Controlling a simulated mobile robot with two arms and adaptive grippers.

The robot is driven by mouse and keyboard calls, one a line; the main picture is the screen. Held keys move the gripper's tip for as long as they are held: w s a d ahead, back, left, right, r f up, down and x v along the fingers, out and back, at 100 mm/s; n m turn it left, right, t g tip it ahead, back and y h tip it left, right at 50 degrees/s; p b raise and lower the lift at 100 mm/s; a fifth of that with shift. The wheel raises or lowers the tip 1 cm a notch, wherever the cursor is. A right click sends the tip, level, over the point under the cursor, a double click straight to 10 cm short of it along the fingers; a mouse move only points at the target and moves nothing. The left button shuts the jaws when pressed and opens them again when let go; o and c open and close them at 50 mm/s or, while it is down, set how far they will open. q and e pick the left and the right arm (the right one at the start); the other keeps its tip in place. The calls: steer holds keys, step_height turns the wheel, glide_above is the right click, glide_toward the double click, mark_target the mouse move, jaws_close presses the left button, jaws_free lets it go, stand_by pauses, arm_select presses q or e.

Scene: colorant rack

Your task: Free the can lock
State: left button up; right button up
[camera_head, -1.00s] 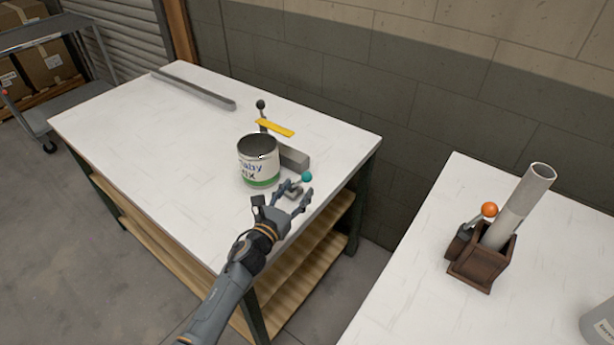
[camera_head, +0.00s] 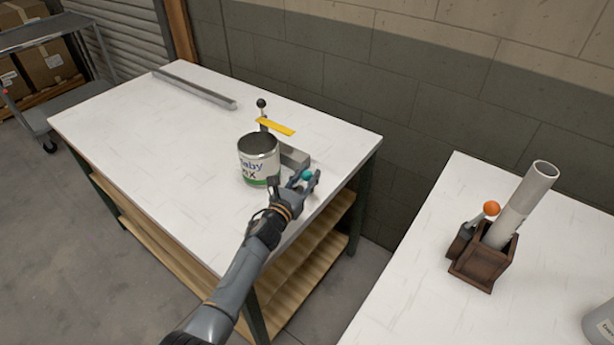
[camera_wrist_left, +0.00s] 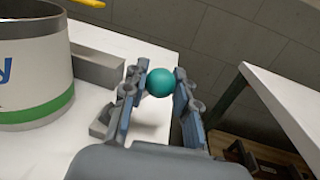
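A white can (camera_head: 259,160) with a dark top and a green band stands upright on the left white table. It also shows at the left of the left wrist view (camera_wrist_left: 34,68). A teal ball knob (camera_head: 307,175) is beside it, near a grey block (camera_head: 294,156). My left gripper (camera_head: 303,183) is at the knob. In the left wrist view the teal knob (camera_wrist_left: 160,82) lies between the two open fingertips, with a gap showing at least on the right side. Whether a finger touches it, I cannot tell. The knob's lever is hidden. My right gripper is in no view.
A yellow flat bar (camera_head: 275,127) and a black-knobbed lever (camera_head: 261,104) are behind the can. A grey rail (camera_head: 194,90) lies at the table's back. On the right table (camera_head: 400,285), a brown box (camera_head: 483,265) holds a tube beside an orange-knobbed lever (camera_head: 491,208).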

arm_select(q)
jaws_close()
steer(key=shift+w+a, duration=0.1)
steer(key=shift+w+a+r+n+g+p, duration=0.1)
steer(key=shift+w+a+r+n+p, duration=0.15)
steer(key=shift+n, duration=0.3)
steer(key=shift+w+a+r+n+g+p, duration=0.1)
steer(key=shift+a+n+p, duration=0.2)
steer(key=shift+n, duration=0.2)
steer(key=shift+w+a+r+n+g+p, duration=0.1)
steer(key=shift+w+a+r+n+p, duration=0.15)
steer(key=shift+n, duration=0.3)
steer(key=shift+w+a+n, duration=0.35)
steer(key=shift+a+n, duration=0.25)
steer(key=shift+n, duration=0.3)
steer(key=shift+w+a+n+g+p, duration=0.35)
steer(key=shift+a+n, duration=0.2)
steer(key=shift+n, duration=0.35)
